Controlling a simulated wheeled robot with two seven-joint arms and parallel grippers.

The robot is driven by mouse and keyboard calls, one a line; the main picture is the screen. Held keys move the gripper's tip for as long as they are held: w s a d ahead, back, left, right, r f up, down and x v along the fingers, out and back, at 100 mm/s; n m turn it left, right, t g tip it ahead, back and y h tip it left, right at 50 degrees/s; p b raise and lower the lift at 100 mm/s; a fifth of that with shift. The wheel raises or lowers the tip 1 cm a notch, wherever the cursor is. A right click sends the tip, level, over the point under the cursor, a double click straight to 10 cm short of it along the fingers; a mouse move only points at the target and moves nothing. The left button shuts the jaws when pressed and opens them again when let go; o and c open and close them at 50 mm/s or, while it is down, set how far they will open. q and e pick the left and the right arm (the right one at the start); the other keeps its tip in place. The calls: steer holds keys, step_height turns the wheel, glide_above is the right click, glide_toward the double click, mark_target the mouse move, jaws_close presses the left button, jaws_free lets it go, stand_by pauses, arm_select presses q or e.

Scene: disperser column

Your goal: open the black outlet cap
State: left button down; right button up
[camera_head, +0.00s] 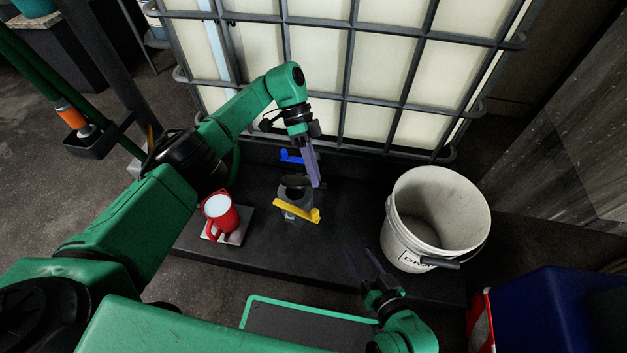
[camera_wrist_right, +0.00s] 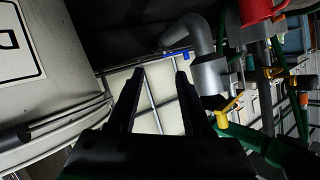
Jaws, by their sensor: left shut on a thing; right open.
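The grey outlet (camera_head: 293,207) with a yellow lever (camera_head: 303,214) stands in front of the caged tank, above the dark platform. The black outlet cap (camera_head: 298,182) is a small dark disc at the outlet's top, close to the tips of my left gripper (camera_head: 316,184). That gripper is shut on the cap, though the contact is small and partly hidden. My right gripper (camera_head: 360,253) is open and empty, left of the white bucket. Its two fingers also show in the right wrist view (camera_wrist_right: 160,75), where the grey outlet pipe (camera_wrist_right: 208,68) is to their right.
A blue handle (camera_head: 290,156) sits behind the outlet. The white bucket (camera_head: 405,240) stands to the right. The platform (camera_head: 270,254) is bare in front of the outlet.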

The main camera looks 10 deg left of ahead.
steer(key=shift+f, duration=0.35)
steer(key=shift+c, duration=0.3)
steer(key=shift+w, duration=0.1)
steer(key=c, duration=0.5)
steer(key=w+f+m+g, duration=0.1)
steer(key=m, duration=0.1)
steer(key=w+a+f+m+g, duration=0.1)
steer(key=w+f+m+g, duration=0.1)
steer(key=shift+w+f+g+y, duration=0.15)
steer(key=shift+f+g+y, duration=0.15)
steer(key=shift+y, duration=0.1)
jaws_close()
step_height(320, 180, up, 8)
steer(key=w+r+m+g+y, duration=0.1)
steer(key=w+m+g+y, duration=0.25)
steer(key=m+g, duration=0.75)
steer(key=m+y, duration=0.3)
steer(key=m, duration=0.7)
glide_toward(304, 181)
steer(key=shift+s+a+f, duration=0.7)
steer(key=shift+a+f, duration=0.05)
steer(key=shift+f, duration=0.25)
steer(key=shift+s+a+f, duration=0.75)
steer(key=shift+f, duration=0.25)
